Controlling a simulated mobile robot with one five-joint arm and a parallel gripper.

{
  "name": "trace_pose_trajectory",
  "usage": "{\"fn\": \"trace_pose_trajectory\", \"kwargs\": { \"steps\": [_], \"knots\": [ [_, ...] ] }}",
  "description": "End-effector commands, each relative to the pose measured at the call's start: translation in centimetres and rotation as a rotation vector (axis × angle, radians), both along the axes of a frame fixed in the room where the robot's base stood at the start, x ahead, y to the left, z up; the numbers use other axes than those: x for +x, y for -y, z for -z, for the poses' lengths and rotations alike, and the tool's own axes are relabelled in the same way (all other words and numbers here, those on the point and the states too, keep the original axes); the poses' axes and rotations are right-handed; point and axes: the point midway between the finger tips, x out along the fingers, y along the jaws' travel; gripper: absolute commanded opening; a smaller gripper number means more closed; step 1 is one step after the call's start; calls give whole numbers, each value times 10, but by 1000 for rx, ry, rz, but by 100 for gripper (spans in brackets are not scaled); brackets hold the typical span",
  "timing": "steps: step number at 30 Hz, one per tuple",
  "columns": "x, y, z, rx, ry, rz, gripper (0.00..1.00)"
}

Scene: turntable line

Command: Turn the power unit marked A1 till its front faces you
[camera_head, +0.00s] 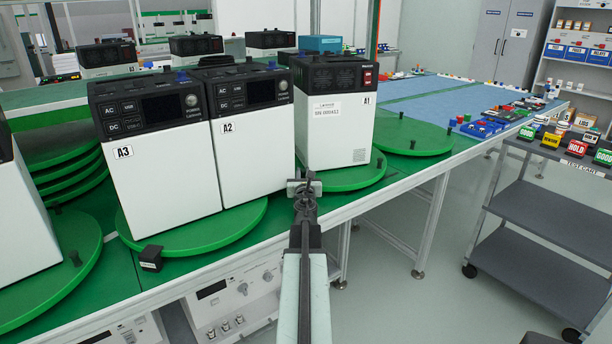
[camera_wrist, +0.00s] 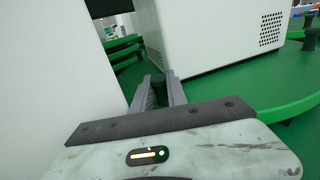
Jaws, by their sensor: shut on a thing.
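The power unit marked A1 (camera_head: 335,130) stands upright on a green turntable (camera_head: 362,178). A face with a serial label, a red switch and a small vent grille is towards me; no screen shows on it. In the wrist view its white body (camera_wrist: 210,35) is at the right. My gripper (camera_head: 304,187) is at the near left edge of that turntable, and in the wrist view its fingers (camera_wrist: 158,88) are shut around a dark peg (camera_wrist: 158,80), mostly hidden between them.
Unit A2 (camera_head: 250,150) stands close left of my gripper, with A3 (camera_head: 160,170) beside it, both showing screens. An empty-looking turntable (camera_head: 415,138) lies right of A1. A grey test cart (camera_head: 550,205) stands at the right, with open floor between.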

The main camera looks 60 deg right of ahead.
Motion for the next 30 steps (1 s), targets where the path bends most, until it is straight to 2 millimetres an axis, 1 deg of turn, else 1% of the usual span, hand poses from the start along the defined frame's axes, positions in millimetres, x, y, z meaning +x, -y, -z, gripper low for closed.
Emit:
{"fn": "trace_pose_trajectory", "kwargs": {
  "steps": [3, 4, 6, 15, 22, 26, 30],
  "knots": [
    [-4, 0, 0, 0, 0, 0, 0],
    [-6, 1, 0, 0, 0, 2, 24],
    [-9, 3, 1, 0, 0, 7, 40],
    [-16, 8, 0, 0, 0, 16, 40],
    [-17, 7, 0, 0, 1, 18, 40],
    [-19, -3, 0, 0, 1, 16, 40],
    [-23, -28, 0, 0, 1, 13, 40]
  ]
}}
